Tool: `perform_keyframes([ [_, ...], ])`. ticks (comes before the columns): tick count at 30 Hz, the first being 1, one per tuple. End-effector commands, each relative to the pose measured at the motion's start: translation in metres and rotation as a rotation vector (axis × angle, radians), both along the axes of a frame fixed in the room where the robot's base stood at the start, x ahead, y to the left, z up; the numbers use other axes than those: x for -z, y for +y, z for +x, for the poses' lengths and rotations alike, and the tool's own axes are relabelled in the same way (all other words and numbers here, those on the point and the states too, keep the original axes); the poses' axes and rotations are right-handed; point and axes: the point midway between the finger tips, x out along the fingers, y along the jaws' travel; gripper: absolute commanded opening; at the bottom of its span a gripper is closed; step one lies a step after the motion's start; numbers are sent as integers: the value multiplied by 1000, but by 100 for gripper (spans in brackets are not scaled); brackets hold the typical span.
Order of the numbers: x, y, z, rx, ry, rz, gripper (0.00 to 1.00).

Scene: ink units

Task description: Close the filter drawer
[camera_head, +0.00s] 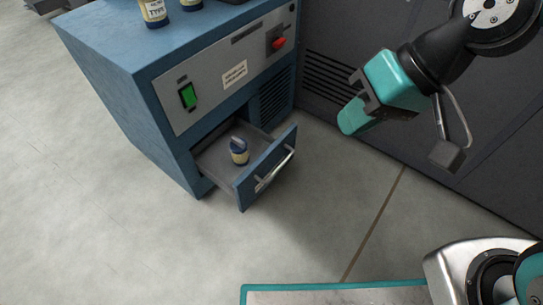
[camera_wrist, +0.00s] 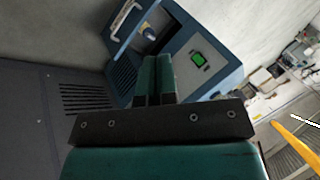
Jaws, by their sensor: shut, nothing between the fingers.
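The filter drawer (camera_head: 257,176) juts out of the lower part of a blue cabinet (camera_head: 113,98) in the head view, pulled open. It has a blue front with a pale bar handle (camera_head: 274,169). A small bottle with a dark blue and cream body (camera_head: 239,153) stands inside it. In the wrist view the open drawer (camera_wrist: 123,22) shows at the top, beyond the fingers. My gripper (camera_head: 350,119) is to the right of the drawer and above the floor, apart from it. Its teal fingers are shut with nothing between them; they also show in the wrist view (camera_wrist: 154,80).
The cabinet's panel has a green-lit switch (camera_head: 188,96) and a red knob (camera_head: 278,43). Bottles (camera_head: 154,12) stand on its top. A dark grey wall unit (camera_head: 330,60) with vents is at the right. The floor in front of the drawer is clear.

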Motion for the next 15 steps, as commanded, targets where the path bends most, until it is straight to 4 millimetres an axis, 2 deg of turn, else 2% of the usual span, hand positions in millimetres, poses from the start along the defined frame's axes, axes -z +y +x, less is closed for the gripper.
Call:
perform_keyframes([
  [1, 46, 6, 15, 91, 40, 47, 0],
  [6, 138, 18, 62, 428, 114, 214, 0],
  [9, 183, 16, 81, 609, 146, 284, 0],
  [12, 217, 11, 92, 750, 167, 331, 0],
  [15, 236, 6, 98, 840, 175, 360, 0],
])
